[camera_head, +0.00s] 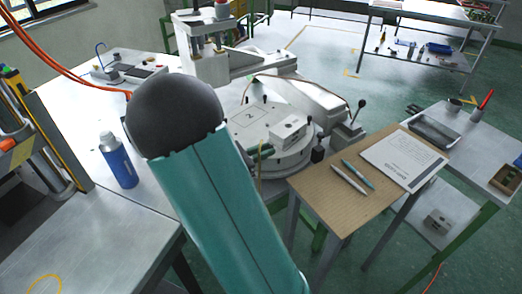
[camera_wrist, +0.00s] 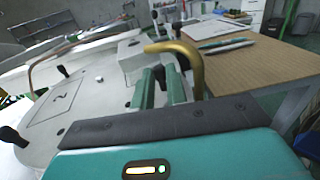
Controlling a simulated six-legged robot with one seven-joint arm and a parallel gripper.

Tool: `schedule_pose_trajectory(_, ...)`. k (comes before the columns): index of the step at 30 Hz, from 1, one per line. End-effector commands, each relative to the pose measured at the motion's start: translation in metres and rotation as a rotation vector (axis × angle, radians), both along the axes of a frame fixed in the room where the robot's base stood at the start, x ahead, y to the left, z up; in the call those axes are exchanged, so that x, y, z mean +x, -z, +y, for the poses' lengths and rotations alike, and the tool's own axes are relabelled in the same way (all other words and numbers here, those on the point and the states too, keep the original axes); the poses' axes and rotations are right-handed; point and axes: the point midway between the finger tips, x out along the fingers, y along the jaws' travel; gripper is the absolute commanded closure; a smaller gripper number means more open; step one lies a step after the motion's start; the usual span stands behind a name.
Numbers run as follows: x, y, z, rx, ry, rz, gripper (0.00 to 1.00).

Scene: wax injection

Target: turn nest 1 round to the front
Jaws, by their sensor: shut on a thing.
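The pale round turntable (camera_head: 262,152) stands on the far bench. A square plate marked "2" (camera_head: 247,118) lies on it, and the same plate shows in the wrist view (camera_wrist: 62,98). I read no "1" in either view. A pale block (camera_head: 291,128) sits on the turntable's right side. My gripper (camera_wrist: 162,88) has its green fingers close together at the turntable's near edge, around what looks like a dark peg (camera_wrist: 160,74). A bent brass rod (camera_wrist: 196,68) rises beside the right finger and curves over. In the head view my arm hides part of the turntable.
A wooden-topped table (camera_head: 325,205) with two pens and a paper sheet (camera_head: 404,158) stands close on the right. A blue bottle (camera_head: 117,160) stands on the left bench. A dark-knobbed lever (camera_head: 360,106) stands right of the turntable. The press head (camera_head: 203,60) stands behind.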

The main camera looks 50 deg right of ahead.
Motion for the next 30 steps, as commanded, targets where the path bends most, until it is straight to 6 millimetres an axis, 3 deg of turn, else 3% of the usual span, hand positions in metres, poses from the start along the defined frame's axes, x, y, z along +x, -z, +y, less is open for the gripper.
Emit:
schedule_pose_trajectory(1,-0.0042,0.0013,0.0013,0.002,0.011,0.006,1.0)
schedule_pose_trajectory(2,-0.0043,0.0014,0.0013,0.002,0.011,0.006,0.84)
schedule_pose_trajectory(5,-0.0042,0.0014,0.0013,0.002,0.011,0.006,0.64)
schedule_pose_trajectory(30,0.0016,0.0009,0.0037,-0.002,0.048,0.003,0.64)
